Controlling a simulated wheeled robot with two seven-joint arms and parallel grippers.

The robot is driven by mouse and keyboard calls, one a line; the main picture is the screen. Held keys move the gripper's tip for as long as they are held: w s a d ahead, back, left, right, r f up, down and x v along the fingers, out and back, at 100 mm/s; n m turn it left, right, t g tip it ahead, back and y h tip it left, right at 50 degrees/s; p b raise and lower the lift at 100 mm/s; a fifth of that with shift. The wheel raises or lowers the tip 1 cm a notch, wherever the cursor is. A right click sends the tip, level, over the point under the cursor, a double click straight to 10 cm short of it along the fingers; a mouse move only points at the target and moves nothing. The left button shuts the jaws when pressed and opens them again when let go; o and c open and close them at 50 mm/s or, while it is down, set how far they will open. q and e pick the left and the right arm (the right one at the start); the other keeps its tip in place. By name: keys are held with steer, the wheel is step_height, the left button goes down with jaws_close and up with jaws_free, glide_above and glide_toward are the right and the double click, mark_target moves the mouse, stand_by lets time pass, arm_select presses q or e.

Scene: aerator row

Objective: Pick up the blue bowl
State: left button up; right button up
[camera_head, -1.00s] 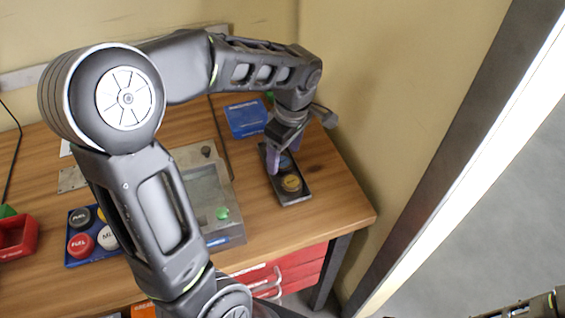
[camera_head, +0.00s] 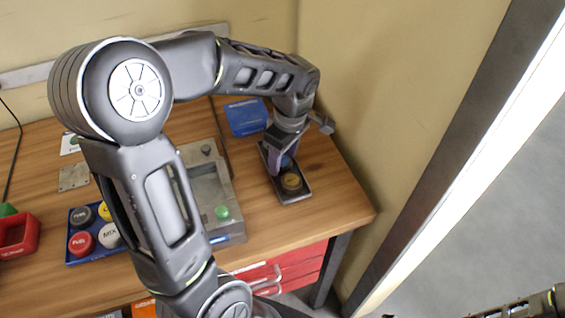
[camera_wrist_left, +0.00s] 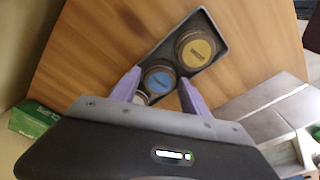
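I see no clear bowl. A blue round piece (camera_wrist_left: 160,78) with a brown rim and a label sits in the dark tray (camera_wrist_left: 222,47), between a yellow round piece (camera_wrist_left: 196,49) and a paler one. In the head view the tray (camera_head: 302,197) lies near the table's right edge with the yellow piece (camera_head: 291,182) showing; the blue piece is mostly hidden by my gripper. My left gripper (camera_wrist_left: 159,92) is open, its purple fingers apart on either side of the blue piece. I cannot tell if they touch it. My right gripper is out of view.
A blue box (camera_head: 246,117) stands behind the tray. A grey metal fixture with a green button (camera_head: 222,212) is left of it. A blue tray of several labelled caps (camera_head: 80,259) and a red bin (camera_head: 18,236) lie further left. The wall is close on the right.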

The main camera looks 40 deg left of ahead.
mark_target(283, 160)
arm_select(q)
steer(key=c, duration=1.1)
step_height(283, 160, up, 10)
steer(key=shift+r+b, duration=0.1)
steer(key=shift+b, duration=0.3)
